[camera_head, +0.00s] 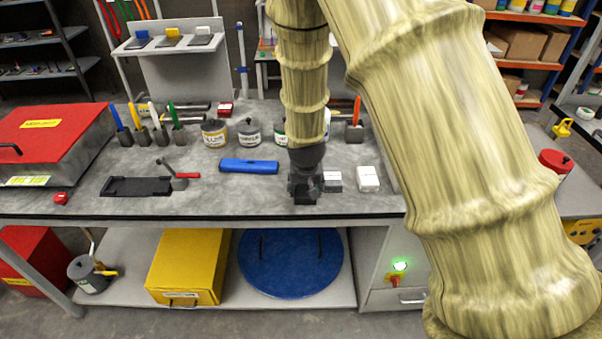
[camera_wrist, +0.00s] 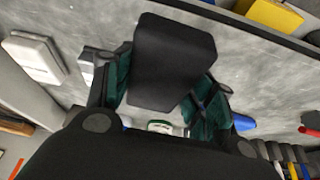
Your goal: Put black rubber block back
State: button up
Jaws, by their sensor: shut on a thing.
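The black rubber block (camera_wrist: 172,62) is between the two fingers of my gripper (camera_wrist: 160,90) in the wrist view, with the green inner pads on either side of it. In the head view my gripper (camera_head: 305,188) points down over the front part of the grey bench, right of the middle, and the block (camera_head: 304,197) shows only as a small dark shape there. I cannot tell whether the block touches the bench top. A white block (camera_head: 367,178) and a grey-and-white block (camera_head: 332,181) lie just right of the gripper.
A blue tool (camera_head: 249,166) lies left of the gripper. A black tray (camera_head: 137,187) and a red-handled tool (camera_head: 180,176) are further left. Several cans, including one with a yellow label (camera_head: 214,134), stand behind. The red box (camera_head: 50,140) fills the bench's left end.

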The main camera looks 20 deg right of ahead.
jog(key=w, duration=0.2)
jog(key=w+p, duration=0.1)
jog(key=w, duration=0.2)
jog(key=w+d+p, duration=0.1)
jog(key=w, duration=0.1)
jog(key=shift+w+f, duration=0.25)
jog(key=shift+w, duration=0.05)
jog(key=shift+p+x, duration=1.05)
jog(key=shift+x, duration=0.05)
jog(key=shift+w+f+p, duration=0.2)
jog(key=shift+f+p, duration=0.25)
jog(key=shift+f, duration=0.2)
jog(key=shift+s+a+f+b, duration=0.1)
jog(key=shift+s+f+b, duration=0.1)
jog(key=shift+f+b, duration=0.35)
jog(key=o, duration=0.8)
jog(key=shift+f, duration=0.15)
jog(key=shift+o, duration=0.9)
jog(key=shift+f, duration=0.2)
jog(key=shift+w, duration=0.1)
